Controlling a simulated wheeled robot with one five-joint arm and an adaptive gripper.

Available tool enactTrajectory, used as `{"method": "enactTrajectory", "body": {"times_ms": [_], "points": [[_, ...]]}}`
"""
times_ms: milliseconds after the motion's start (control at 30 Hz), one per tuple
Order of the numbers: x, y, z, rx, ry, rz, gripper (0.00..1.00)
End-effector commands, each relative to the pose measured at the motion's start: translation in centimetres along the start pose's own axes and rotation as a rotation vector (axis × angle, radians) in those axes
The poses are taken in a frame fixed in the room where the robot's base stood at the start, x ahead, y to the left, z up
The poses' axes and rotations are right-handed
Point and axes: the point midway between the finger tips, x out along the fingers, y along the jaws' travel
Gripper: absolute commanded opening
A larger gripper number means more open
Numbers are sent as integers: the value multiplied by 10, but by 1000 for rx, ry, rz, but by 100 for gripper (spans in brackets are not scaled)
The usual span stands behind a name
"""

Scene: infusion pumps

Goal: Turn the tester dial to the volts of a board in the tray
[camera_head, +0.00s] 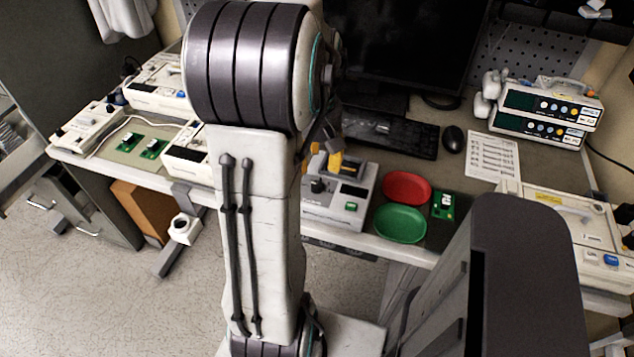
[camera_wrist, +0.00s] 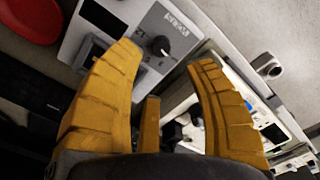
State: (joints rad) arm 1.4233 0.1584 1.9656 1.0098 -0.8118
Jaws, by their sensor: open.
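My gripper (camera_wrist: 165,58) is open and empty, with yellow fingers, over the tester. In the head view a yellow finger of my gripper (camera_head: 335,160) shows above the tester, partly hidden by my arm. A green board (camera_head: 443,205) lies right of the trays. Two more green boards (camera_head: 130,143) (camera_head: 153,148) lie at the left.
A red tray (camera_head: 406,187) and a green tray (camera_head: 400,223) stand right of the tester and look empty. Pumps stand at the left (camera_head: 88,128) and the back right (camera_head: 545,110). A printed sheet (camera_head: 492,156), keyboard (camera_head: 400,135) and mouse (camera_head: 453,139) lie behind the trays.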

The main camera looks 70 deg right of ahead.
Motion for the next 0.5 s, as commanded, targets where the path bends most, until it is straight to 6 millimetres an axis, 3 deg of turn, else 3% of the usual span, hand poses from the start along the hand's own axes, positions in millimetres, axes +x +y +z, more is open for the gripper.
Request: {"method": "enactTrajectory", "body": {"times_ms": [200, 500], "points": [[0, -1, 1, -360, -4, -7, 49], [2, -2, 1, -598, -4, -8, 49]]}}
